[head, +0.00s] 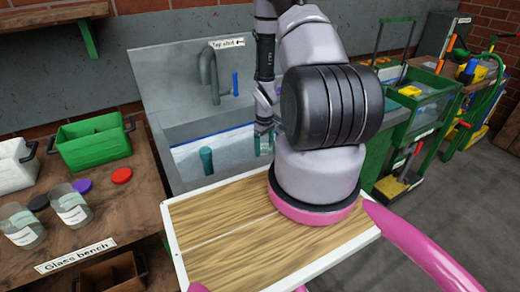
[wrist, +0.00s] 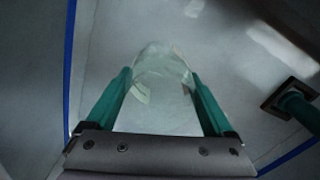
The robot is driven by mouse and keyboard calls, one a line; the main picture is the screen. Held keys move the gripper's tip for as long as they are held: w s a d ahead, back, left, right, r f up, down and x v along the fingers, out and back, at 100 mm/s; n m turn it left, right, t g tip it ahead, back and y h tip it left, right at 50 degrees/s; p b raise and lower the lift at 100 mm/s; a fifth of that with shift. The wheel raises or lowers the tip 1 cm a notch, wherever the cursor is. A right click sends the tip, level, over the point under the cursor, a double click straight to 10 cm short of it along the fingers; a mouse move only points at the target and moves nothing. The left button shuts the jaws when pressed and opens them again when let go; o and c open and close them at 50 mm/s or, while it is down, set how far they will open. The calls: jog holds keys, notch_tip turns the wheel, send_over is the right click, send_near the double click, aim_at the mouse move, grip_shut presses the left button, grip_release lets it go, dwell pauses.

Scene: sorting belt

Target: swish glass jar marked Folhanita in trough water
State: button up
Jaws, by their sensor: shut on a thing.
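In the wrist view, my gripper (wrist: 163,100) has its two teal fingers shut on a clear glass jar (wrist: 165,75). Pale label patches show on the jar, but no name is readable. In the head view, my gripper (head: 262,143) reaches down inside the grey metal trough (head: 165,75), and the jar is mostly hidden there. The water (head: 222,150) shows as a pale surface in the basin. I cannot tell how deep the jar sits in it. A blue line runs along the basin walls in the wrist view.
A teal upright pipe (head: 206,160) stands in the basin, left of my gripper; the wrist view shows it at right (wrist: 297,105). A tap (head: 210,75) rises behind. Two glass jars (head: 70,207), lids and a green crate (head: 95,143) occupy the left bench.

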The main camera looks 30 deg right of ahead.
jog(key=shift+a, duration=0.1)
jog(key=shift+s+a, duration=0.15)
jog(key=shift+a, duration=3.75)
jog(key=shift+d, duration=4)
notch_tip(320, 180, up, 22)
jog(key=shift+w, duration=0.2)
